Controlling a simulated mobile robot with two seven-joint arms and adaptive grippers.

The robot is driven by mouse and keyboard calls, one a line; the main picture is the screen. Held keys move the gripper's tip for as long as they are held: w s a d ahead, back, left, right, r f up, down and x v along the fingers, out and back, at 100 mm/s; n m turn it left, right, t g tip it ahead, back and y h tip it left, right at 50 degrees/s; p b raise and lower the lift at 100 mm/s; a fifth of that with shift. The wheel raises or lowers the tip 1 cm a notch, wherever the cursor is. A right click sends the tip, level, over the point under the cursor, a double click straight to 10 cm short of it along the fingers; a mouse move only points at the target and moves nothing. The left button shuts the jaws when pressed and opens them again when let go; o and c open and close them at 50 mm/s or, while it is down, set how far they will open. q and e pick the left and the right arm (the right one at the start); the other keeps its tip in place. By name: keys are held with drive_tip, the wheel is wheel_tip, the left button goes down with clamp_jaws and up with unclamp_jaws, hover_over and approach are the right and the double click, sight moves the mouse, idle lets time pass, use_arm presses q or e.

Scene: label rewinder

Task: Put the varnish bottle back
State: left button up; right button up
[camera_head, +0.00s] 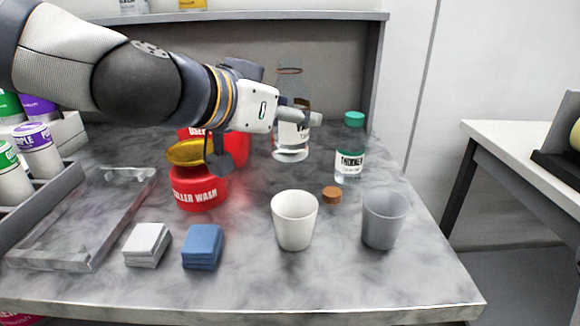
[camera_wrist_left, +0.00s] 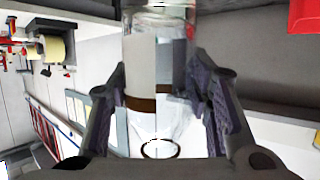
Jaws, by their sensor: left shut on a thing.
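A clear bottle (camera_head: 291,152) with a white label stands upright toward the back of the table in the head view. My left gripper (camera_head: 300,117) comes in from the left and is shut on it around the label. The label text is mostly hidden, so I cannot read whether it says varnish. I cannot tell whether its base touches the table. My right gripper is not in view.
A green-capped thinner bottle (camera_head: 350,155) stands to the right. A brown cork-like disc (camera_head: 332,194), a white cup (camera_head: 295,222) and a grey cup (camera_head: 383,222) stand in front. Red wash containers (camera_head: 198,190) are left, beside a clear tray (camera_head: 60,255). White and blue blocks (camera_head: 203,248) lie at the front.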

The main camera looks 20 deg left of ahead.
use_arm(q)
drive_tip(key=shift+w+a+f, duration=0.1)
drive_tip(key=shift+w+a, duration=0.05)
drive_tip(key=shift+w, duration=0.2)
drive_tip(key=w+a+f+b, duration=0.1)
drive_tip(key=w+f, duration=0.3)
drive_tip(key=w+a+f+b, duration=0.1)
drive_tip(key=w+f, duration=0.2)
drive_tip(key=f, duration=0.1)
drive_tip(key=w+a+f+b, duration=0.1)
drive_tip(key=w+f+b, duration=0.1)
drive_tip(key=w+f, duration=0.2)
drive_tip(key=shift+w+a+f, duration=0.3)
drive_tip(key=shift+w+f, duration=0.05)
drive_tip(key=shift+f, duration=0.15)
drive_tip(key=shift+r, duration=0.3)
drive_tip(key=shift+f, duration=0.25)
drive_tip(key=o, duration=1.2)
drive_tip(key=shift+o, duration=0.2)
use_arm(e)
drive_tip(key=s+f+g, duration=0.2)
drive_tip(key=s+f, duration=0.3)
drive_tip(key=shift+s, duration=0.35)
